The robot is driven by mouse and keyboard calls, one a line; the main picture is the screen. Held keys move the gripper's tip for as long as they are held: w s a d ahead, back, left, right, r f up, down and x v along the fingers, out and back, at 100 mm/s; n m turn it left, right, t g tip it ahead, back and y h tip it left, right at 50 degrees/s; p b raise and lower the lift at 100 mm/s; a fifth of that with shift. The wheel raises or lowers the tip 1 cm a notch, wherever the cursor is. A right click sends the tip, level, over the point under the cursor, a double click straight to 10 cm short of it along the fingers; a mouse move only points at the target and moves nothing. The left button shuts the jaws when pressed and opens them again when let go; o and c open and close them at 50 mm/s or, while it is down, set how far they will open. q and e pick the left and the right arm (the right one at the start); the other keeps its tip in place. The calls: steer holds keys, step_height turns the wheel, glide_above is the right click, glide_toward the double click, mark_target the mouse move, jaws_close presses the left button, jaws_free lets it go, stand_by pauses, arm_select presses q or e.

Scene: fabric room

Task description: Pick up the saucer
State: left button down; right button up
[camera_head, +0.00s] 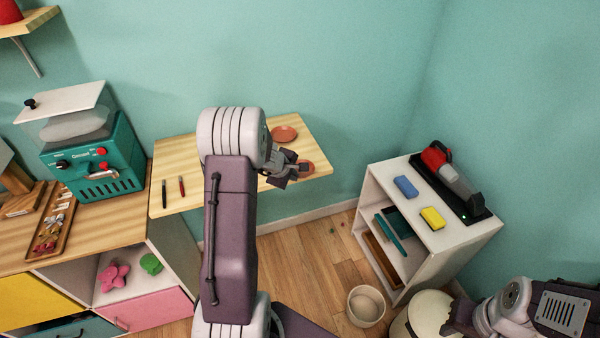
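Two reddish-brown round saucer-like discs lie on the wooden wall-side tabletop (180,152). One saucer (284,133) lies clear near the back edge. The other saucer (309,169) lies nearer the right end, partly hidden by my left gripper (297,172). My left gripper is at that saucer's left side, low over the tabletop; whether it touches the saucer or how far its fingers are apart is too small to tell. My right gripper (455,318) is at the bottom right, in front of a pale round stool or bin, far from both saucers; its fingers are not clear.
A teal machine (95,165) stands further left. A white shelf (440,240) with blue and yellow blocks and a handheld vacuum stands right. A pale bowl (366,305) is on the floor.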

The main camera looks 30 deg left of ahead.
arm_select(q)
steer(key=s+d+r+p, duration=0.2)
steer(key=d+r+p, duration=0.3)
steer(key=d+r, duration=0.6)
steer(key=shift+d+p, duration=0.2)
steer(key=shift+p, duration=0.2)
